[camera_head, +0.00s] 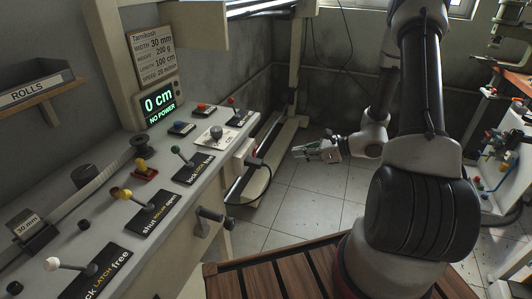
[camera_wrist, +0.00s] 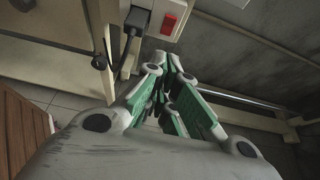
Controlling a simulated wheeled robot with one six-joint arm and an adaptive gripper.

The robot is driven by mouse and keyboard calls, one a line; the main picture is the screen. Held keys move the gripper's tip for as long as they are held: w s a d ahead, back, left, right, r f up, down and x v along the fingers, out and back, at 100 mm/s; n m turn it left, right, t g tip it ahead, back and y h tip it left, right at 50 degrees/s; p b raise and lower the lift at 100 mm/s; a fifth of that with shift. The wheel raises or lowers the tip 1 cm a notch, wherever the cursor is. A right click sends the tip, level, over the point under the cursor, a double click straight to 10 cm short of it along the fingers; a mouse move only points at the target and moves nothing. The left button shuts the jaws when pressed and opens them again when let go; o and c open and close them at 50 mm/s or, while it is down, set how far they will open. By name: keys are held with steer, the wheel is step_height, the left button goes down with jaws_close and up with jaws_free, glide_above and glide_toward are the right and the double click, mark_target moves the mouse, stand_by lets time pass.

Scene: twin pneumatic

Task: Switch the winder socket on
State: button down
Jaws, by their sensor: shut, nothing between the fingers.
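The winder socket (camera_head: 243,152) is a pale box on the right end of the bench, with a black plug and cord (camera_head: 259,164) at it. In the wrist view the socket (camera_wrist: 183,12) is at the top, with a red rocker switch (camera_wrist: 169,22) on its face and the black plug (camera_wrist: 137,20) on its left. My gripper (camera_head: 300,152) is in the air to the right of the socket, apart from it. In the wrist view my gripper (camera_wrist: 168,68) shows green pads, shut and empty, with its tips below the red switch.
The bench display (camera_head: 158,104) reads 0 cm, NO POWER. Several levers and buttons line the bench top, and a crank handle (camera_head: 210,214) sticks out in front. A slatted wooden platform (camera_head: 300,275) lies below. Tiled floor (camera_head: 300,200) is open under my gripper.

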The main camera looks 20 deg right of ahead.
steer(key=shift+a, duration=0.1)
glide_toward(254, 154)
step_height(254, 154, down, 3)
steer(key=w+a, duration=0.2)
steer(key=a, duration=0.1)
steer(key=shift+w+a+r, duration=0.15)
steer(key=shift+w+a, duration=0.15)
steer(key=shift+w, duration=0.1)
steer(key=shift+w+a+r+g+h, duration=0.3)
steer(key=shift+a+r+g+h, duration=0.15)
steer(key=shift+h, duration=0.25)
steer(key=shift+d, duration=0.1)
